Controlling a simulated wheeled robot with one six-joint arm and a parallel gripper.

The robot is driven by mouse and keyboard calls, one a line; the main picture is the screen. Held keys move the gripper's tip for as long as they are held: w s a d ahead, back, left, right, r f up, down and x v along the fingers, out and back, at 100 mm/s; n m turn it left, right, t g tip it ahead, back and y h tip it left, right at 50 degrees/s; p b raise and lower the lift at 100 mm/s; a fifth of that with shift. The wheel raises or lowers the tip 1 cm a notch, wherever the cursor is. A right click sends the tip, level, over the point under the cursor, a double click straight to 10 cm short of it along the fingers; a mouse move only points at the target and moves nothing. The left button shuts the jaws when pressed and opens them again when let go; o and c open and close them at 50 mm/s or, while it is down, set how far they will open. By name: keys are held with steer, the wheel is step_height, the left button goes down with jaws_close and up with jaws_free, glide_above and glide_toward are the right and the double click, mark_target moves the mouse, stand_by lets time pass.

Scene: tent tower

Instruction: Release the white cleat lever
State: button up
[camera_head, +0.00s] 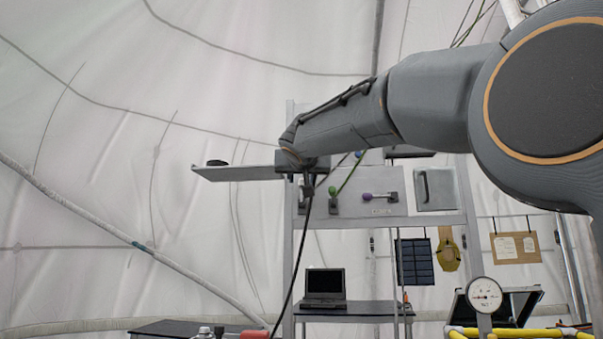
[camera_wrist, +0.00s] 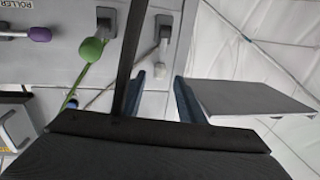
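The white cleat lever shows in the wrist view as a small white knob (camera_wrist: 160,70) on a stem below a dark grey cleat (camera_wrist: 165,30). My gripper (camera_wrist: 161,84) is open, with its two blue-grey fingers apart. In the picture the white knob appears between the fingertips; I cannot tell whether either finger touches it. In the head view my gripper (camera_head: 308,188) is at the panel's left end and hides the white lever. A green lever knob (camera_wrist: 91,49) and a purple one (camera_wrist: 40,34) are to the left in the wrist view.
A grey shelf plate (camera_wrist: 253,97) is close to the right finger in the wrist view. A dark cable (camera_wrist: 131,60) crosses near the left finger. In the head view, a laptop (camera_head: 325,287) stands on a lower shelf, and a dial gauge (camera_head: 484,294) is at the lower right.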

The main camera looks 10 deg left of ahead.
steer(key=shift+p+x, duration=0.45)
steer(key=shift+x, duration=0.7)
jaws_close()
